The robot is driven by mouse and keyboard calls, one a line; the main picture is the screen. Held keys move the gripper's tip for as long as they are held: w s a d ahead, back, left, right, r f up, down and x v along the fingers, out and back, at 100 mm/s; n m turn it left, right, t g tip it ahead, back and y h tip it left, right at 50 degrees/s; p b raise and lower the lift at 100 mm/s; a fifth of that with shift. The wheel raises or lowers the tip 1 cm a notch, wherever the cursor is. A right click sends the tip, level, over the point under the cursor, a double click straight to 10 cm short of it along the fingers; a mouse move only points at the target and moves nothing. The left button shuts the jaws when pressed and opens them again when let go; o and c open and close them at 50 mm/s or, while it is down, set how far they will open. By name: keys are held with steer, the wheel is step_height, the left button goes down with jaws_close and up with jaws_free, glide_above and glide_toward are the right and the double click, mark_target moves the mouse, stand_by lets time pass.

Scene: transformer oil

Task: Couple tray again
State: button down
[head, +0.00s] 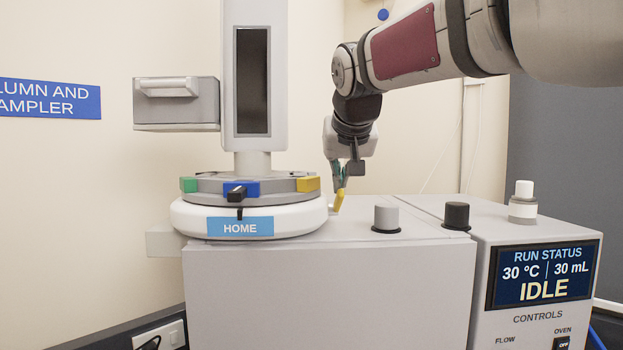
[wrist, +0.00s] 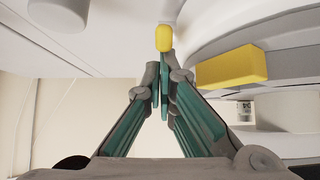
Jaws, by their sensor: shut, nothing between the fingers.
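The round grey tray (head: 213,187) sits on a white round base with a HOME label (head: 240,226). Green (head: 188,185), blue (head: 250,188) and yellow (head: 308,184) blocks show on its rim. A black pointer is at the blue block, above HOME. A yellow-tipped lever (head: 339,200) stands at the base's right side; its yellow end shows in the wrist view (wrist: 164,38). My gripper (head: 341,180) is shut and empty, fingertips right by the lever's yellow end; I cannot tell whether they touch. The yellow block (wrist: 232,68) is beside the fingers in the wrist view.
A white column (head: 254,90) rises above the tray, with a grey box (head: 177,103) on its left. Grey (head: 387,218) and black (head: 456,216) caps and a white bottle (head: 523,203) stand to the right. The display (head: 543,275) reads IDLE.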

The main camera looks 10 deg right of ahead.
mark_target(343, 191)
steer(key=shift+s+a+f+t+b, duration=0.15)
steer(key=shift+f+t+b, duration=0.25)
steer(key=shift+b, duration=0.65)
steer(key=shift+s+d+f+t+b, duration=0.1)
steer(key=shift+s+f+t+b, duration=0.3)
steer(key=shift+b, duration=0.6)
steer(key=t+b, duration=0.1)
steer(key=b, duration=0.2)
steer(key=s+f+t+b, duration=0.1)
steer(key=b, duration=0.2)
steer(key=shift+a+f+t+h+b, duration=0.1)
steer(key=shift+t+h+b, duration=0.2)
steer(key=shift+s+f+b, duration=0.15)
steer(key=shift+s+b, duration=0.15)
steer(key=shift+b, duration=0.45)
steer(key=shift+s+a+f+b, duration=0.1)
steer(key=shift+s+b, duration=0.1)
steer(key=shift+b, duration=0.15)
steer(key=shift+w, duration=0.15)
steer(key=shift+w+r, duration=0.35)
steer(key=shift+w, duration=0.25)
